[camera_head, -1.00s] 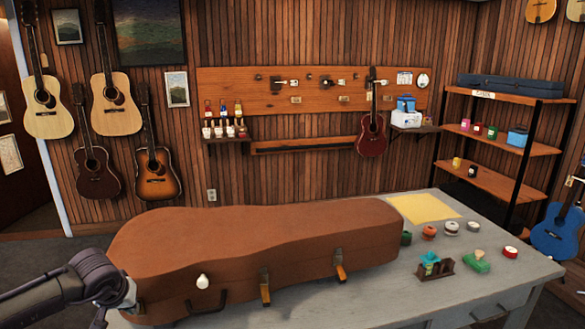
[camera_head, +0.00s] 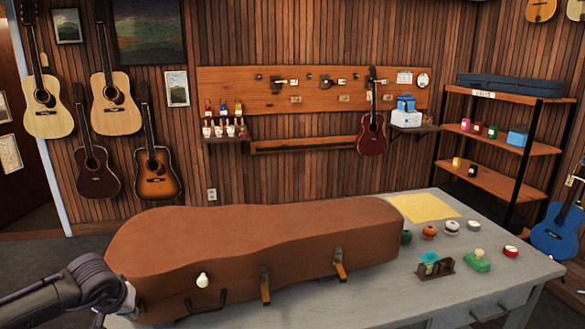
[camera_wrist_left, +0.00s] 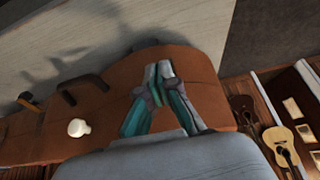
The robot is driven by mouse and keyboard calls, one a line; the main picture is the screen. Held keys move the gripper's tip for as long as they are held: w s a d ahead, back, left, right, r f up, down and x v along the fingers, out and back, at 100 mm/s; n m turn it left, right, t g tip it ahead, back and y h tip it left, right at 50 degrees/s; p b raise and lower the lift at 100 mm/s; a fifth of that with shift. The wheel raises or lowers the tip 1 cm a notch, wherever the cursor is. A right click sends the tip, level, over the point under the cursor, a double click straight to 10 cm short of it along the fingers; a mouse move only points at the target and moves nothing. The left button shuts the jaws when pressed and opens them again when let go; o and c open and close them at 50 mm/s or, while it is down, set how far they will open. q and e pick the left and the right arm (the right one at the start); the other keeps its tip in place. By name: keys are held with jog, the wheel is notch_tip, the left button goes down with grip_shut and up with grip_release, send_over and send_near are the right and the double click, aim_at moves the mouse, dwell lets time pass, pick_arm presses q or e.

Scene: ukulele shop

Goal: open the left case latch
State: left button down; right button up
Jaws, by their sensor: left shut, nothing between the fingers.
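The brown instrument case (camera_head: 250,235) lies closed on the grey table, and it also fills the middle of the left wrist view (camera_wrist_left: 115,70). Its front side shows a middle latch (camera_head: 265,285) and a right latch (camera_head: 339,264), both with orange levers hanging down. A white knob (camera_head: 202,281) and a dark handle (camera_head: 206,302) sit left of them. My left gripper (camera_head: 127,299) is at the case's left front end. In the left wrist view its fingers (camera_wrist_left: 163,68) are together, empty, over the case. I cannot make out the left latch there; the gripper may hide it.
The grey table (camera_head: 385,295) has free surface in front of the case. Small tins, a dark holder (camera_head: 434,268) and a green item (camera_head: 477,261) stand to the right, near a yellow sheet (camera_head: 424,208). Guitars hang on the wall behind.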

pick_arm(q)
jog(key=shift+s+d+f+b, duration=0.15)
jog(key=shift+s+f+b, duration=0.15)
jog(key=shift+s+f, duration=0.2)
jog(key=shift+s+d+f+b, duration=0.1)
jog(key=shift+s+f+b, duration=0.15)
jog(key=shift+f+b, duration=0.25)
jog(key=shift+s+f+b, duration=0.25)
jog(key=shift+f+b, duration=0.05)
jog(key=shift+f, duration=0.25)
dwell(0.7)
jog(key=shift+f+b, duration=0.85)
jog(key=shift+f, duration=0.2)
jog(key=shift+r, duration=0.1)
jog(key=s+p+v, duration=0.1)
jog(key=p+v, duration=0.4)
jog(key=v, duration=0.3)
dwell(0.6)
jog(key=shift+s+d, duration=0.1)
jog(key=shift+d, duration=0.05)
